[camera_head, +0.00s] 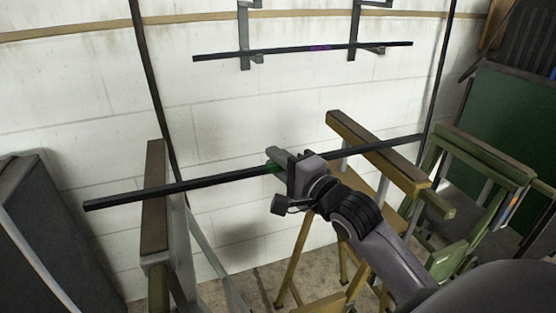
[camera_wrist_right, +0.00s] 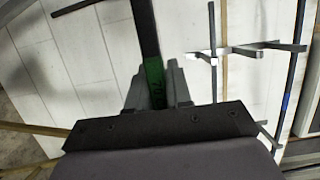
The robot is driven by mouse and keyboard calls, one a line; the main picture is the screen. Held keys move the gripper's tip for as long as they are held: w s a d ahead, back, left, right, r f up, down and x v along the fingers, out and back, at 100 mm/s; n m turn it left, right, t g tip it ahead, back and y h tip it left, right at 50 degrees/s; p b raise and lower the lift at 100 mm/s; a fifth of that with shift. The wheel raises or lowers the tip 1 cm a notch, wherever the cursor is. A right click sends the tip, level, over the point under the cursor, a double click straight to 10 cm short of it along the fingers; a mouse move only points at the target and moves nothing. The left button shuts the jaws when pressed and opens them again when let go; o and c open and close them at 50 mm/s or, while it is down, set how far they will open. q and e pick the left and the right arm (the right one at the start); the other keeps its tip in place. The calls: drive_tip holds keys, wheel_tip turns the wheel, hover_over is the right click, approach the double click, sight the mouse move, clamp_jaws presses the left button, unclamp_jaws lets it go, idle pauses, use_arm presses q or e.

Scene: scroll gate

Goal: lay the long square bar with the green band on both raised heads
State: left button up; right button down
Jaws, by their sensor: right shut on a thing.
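The long dark square bar (camera_head: 150,192) runs nearly level across the head view, its right end slightly higher in the picture. My right gripper (camera_head: 280,163) is shut on it at the green band (camera_head: 274,169); the band also shows between the fingers in the right wrist view (camera_wrist_right: 155,78). The bar crosses in front of the brown head (camera_head: 154,218) of the left trestle and the yellow head (camera_head: 396,168) of the middle trestle, with its ends past both. I cannot tell whether it touches either head. My left gripper is out of view.
Another bar, with a purple band (camera_head: 320,47), lies on wall brackets (camera_head: 244,40). A green trestle (camera_head: 485,155) stands close on the right. A dark cabinet (camera_head: 40,230) stands at the left. The white wall (camera_head: 230,110) is behind.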

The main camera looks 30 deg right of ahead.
drive_tip(key=c, duration=1)
unclamp_jaws()
drive_tip(key=shift+o, duration=0.2)
drive_tip(key=s, duration=0.7)
drive_tip(key=shift+d, duration=0.25)
drive_tip(key=shift+s, duration=0.1)
drive_tip(key=shift+f, duration=0.1)
drive_tip(key=s+a+f+n+g+p, duration=0.3)
drive_tip(key=s+a+f+n+p, duration=0.2)
drive_tip(key=f+n, duration=0.4)
drive_tip(key=s+a+f+n+g+y+p, duration=0.1)
drive_tip(key=s+a+f+n+g+p, duration=0.3)
drive_tip(key=s+f+n+p, duration=0.3)
wheel_tip(320, 180, down, 5)
drive_tip(key=s+a+n, duration=0.1)
drive_tip(key=n, duration=0.2)
drive_tip(key=shift+r+g, duration=0.2)
drive_tip(key=shift+g, duration=0.1)
